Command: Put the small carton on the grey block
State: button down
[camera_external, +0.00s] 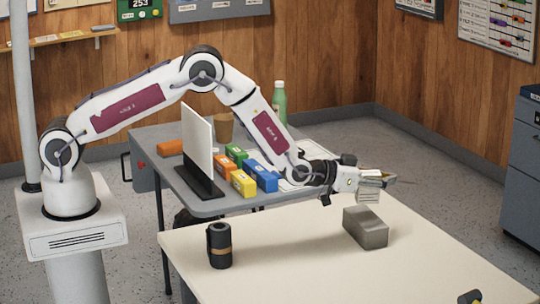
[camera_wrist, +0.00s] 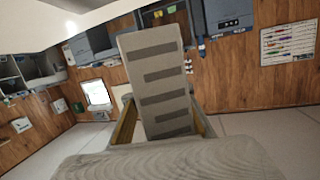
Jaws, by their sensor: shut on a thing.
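The small carton (camera_wrist: 152,85), pale grey with dark stripes, is between the fingers of my gripper (camera_wrist: 163,128) in the wrist view. In the external view the carton (camera_external: 368,196) hangs below my gripper (camera_external: 378,179), which is shut on it. The grey block (camera_external: 366,229) sits on the cream table, just below the carton. A small gap seems to show between them, but I cannot tell its exact size. The fingers and wrist hide part of the carton.
A dark roll with a brown band (camera_external: 219,245) stands on the cream table (camera_external: 300,270), left of the block. Behind, a grey table (camera_external: 205,208) holds a white panel (camera_external: 197,145), several coloured boxes and a green bottle (camera_external: 279,104). The cream table's middle is clear.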

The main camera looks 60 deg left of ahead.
jog(key=shift+f, duration=0.3)
jog(key=shift+f, duration=0.1)
jog(key=shift+f, duration=1.8)
jog(key=shift+f, duration=0.15)
jog(key=c, duration=1.6)
grip_release()
jog(key=shift+c, duration=0.2)
jog(key=v, duration=1.2)
